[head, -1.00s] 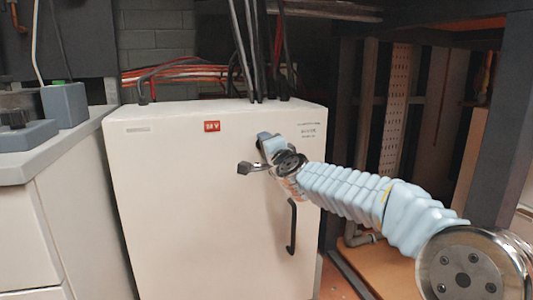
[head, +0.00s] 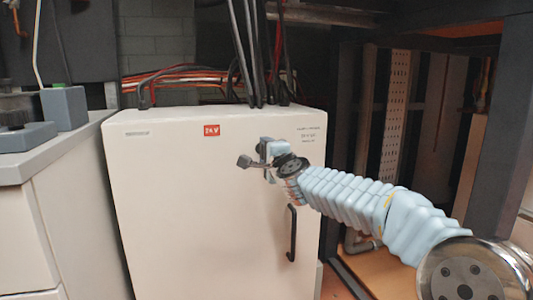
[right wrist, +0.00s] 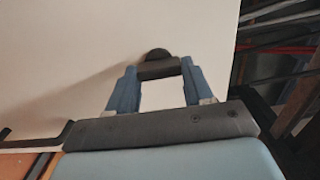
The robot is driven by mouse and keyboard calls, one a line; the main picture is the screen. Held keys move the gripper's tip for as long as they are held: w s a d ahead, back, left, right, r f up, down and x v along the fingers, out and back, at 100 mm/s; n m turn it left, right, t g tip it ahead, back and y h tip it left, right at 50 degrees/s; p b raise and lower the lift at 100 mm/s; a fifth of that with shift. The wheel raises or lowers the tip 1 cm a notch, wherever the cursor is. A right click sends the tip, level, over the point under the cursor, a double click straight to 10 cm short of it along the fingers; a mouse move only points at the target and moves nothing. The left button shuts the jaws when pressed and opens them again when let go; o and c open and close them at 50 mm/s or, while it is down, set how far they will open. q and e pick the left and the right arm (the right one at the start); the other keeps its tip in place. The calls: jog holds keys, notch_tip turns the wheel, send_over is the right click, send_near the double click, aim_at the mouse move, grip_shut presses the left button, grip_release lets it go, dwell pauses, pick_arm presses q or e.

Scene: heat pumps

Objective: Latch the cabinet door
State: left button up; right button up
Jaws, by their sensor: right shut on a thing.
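The white cabinet door (head: 200,220) fills the middle of the head view and looks closed, with a black vertical handle (head: 292,233) at its right. My right gripper (head: 257,154) is at the upper right of the door, left of and above the handle. In the right wrist view its two blue fingers (right wrist: 158,78) are shut on a dark latch (right wrist: 158,69), whose round base (right wrist: 157,54) sits against the white door. In the head view the latch is mostly hidden behind the gripper. My left gripper is not in view.
Black cables (head: 254,60) rise from the cabinet top. A grey-topped counter (head: 60,150) with blue-grey blocks (head: 64,107) stands at the left. A dark post and shelf frame (head: 497,120) stands at the right. The lower door face is clear.

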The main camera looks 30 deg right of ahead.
jog(key=o, duration=1)
jog(key=shift+o, duration=0.2)
jog(key=v, duration=1.3)
jog(key=shift+s+a+p, duration=0.15)
jog(key=shift+s+p, duration=0.2)
jog(key=shift+p, duration=0.1)
